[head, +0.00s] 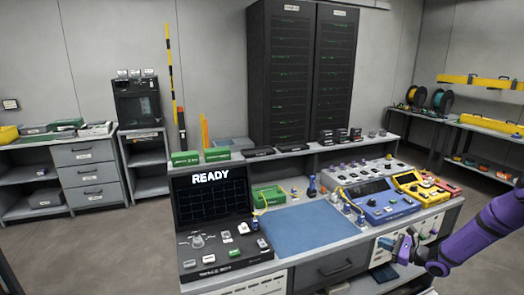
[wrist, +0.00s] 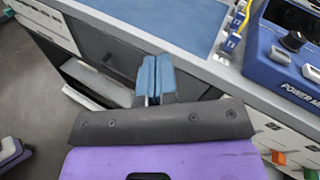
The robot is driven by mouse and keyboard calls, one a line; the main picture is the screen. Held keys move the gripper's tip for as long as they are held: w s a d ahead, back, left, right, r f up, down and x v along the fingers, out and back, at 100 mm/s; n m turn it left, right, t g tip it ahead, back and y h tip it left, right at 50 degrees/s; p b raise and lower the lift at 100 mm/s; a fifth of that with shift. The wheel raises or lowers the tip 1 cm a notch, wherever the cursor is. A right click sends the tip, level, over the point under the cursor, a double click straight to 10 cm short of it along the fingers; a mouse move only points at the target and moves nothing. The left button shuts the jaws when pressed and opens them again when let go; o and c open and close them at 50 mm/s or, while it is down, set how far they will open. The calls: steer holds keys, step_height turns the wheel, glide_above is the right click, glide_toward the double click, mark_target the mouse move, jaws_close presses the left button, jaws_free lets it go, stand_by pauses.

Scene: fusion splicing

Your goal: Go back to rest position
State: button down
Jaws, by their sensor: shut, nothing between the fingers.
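My gripper (head: 391,243) is at the right of the head view, in front of the workbench's front edge, on my purple arm. In the wrist view, its two blue fingers (wrist: 155,80) are together with nothing between them. They point toward the bench drawer front and the blue mat's near edge, and appear apart from both.
The workbench (head: 300,256) holds a splicer with a READY screen (head: 211,200), a blue mat (head: 310,228) and a blue power meter (head: 380,205). The power meter (wrist: 290,50) is close on the right in the wrist view. Floor (head: 90,250) is open at left.

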steer(key=s+a+r+n+g+h, duration=0.1)
steer(key=s+a+r+n+g, duration=0.3)
steer(key=r, duration=0.6)
steer(key=s+a+r+n+g+h, duration=0.25)
steer(key=s+a+r+n, duration=0.3)
steer(key=r, duration=0.45)
steer(key=s+a+r+n+g, duration=0.4)
steer(key=a+r+n, duration=0.15)
steer(key=r, duration=0.55)
steer(key=s+r+n+t+h, duration=0.1)
steer(key=s+r+n+h, duration=0.1)
steer(key=s, duration=0.8)
steer(key=s+r+n+t+h, duration=0.2)
steer(key=s+r+n+h, duration=0.1)
steer(key=s+r, duration=0.4)
steer(key=s+r+n+t+h, duration=0.1)
steer(key=s+r+h, duration=0.3)
steer(key=s, duration=0.9)
steer(key=shift+r+n, duration=0.35)
steer(key=shift+n, duration=0.45)
steer(key=shift+a, duration=0.1)
